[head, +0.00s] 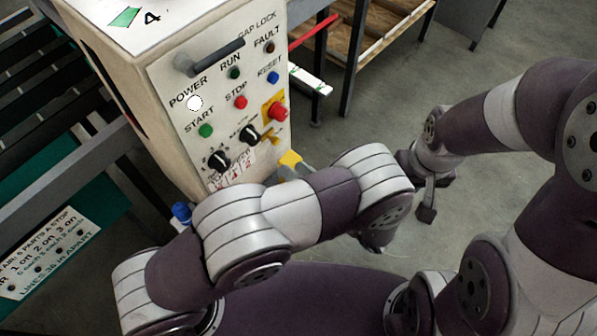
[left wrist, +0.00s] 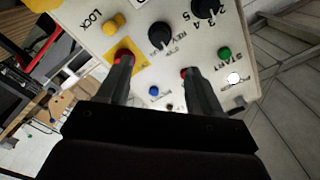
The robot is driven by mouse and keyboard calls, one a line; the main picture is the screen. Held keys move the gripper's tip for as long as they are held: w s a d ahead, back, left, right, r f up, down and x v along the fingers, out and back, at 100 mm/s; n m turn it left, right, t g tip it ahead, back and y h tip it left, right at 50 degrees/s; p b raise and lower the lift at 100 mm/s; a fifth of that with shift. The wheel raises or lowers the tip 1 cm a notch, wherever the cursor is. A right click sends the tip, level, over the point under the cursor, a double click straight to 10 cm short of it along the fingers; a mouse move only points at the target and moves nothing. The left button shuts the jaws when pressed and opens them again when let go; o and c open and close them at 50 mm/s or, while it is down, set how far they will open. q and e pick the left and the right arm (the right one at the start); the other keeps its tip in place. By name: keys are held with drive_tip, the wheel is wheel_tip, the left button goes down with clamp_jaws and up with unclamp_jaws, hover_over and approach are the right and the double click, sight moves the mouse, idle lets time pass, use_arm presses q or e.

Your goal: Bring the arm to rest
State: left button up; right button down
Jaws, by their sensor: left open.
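My left arm crosses the lower middle of the head view in front of the control box, and its wrist end hides most of its gripper there. In the left wrist view my left gripper (left wrist: 155,72) is open with nothing between its fingers. The panel (head: 222,110) shows upside down beyond them. One fingertip overlaps the red emergency stop (head: 278,111) on its yellow plate, the other the red STOP button (head: 240,102); I cannot tell whether they touch. The POWER lamp (head: 194,103) is white. My right gripper (head: 434,198) hangs below its wrist, right of the box; its opening is unclear.
The panel also carries a green START button (head: 205,131), a blue RESET button (head: 273,77), two black knobs (head: 219,161) and a black bar handle (head: 215,57). A slatted frame stands left of the box. A wooden-shelved table (head: 375,30) stands behind. Grey floor (head: 395,95) is open at right.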

idle(0.3)
use_arm(q)
drive_tip(key=w+d+f+m+g+h, duration=0.2)
drive_tip(key=d+f+m+g+h, duration=0.15)
drive_tip(key=d+f+h, duration=0.85)
drive_tip(key=s+a+r+n+g+h, duration=0.1)
drive_tip(key=s+a+r+g, duration=0.2)
drive_tip(key=a+r, duration=0.7)
drive_tip(key=s+a+r+n+g+h, duration=0.1)
drive_tip(key=s+a+r+g, duration=0.2)
drive_tip(key=a+r, duration=0.7)
drive_tip(key=s+a, duration=0.2)
drive_tip(key=a, duration=0.6)
drive_tip(key=shift+r, duration=0.25)
drive_tip(key=shift+s, duration=0.15)
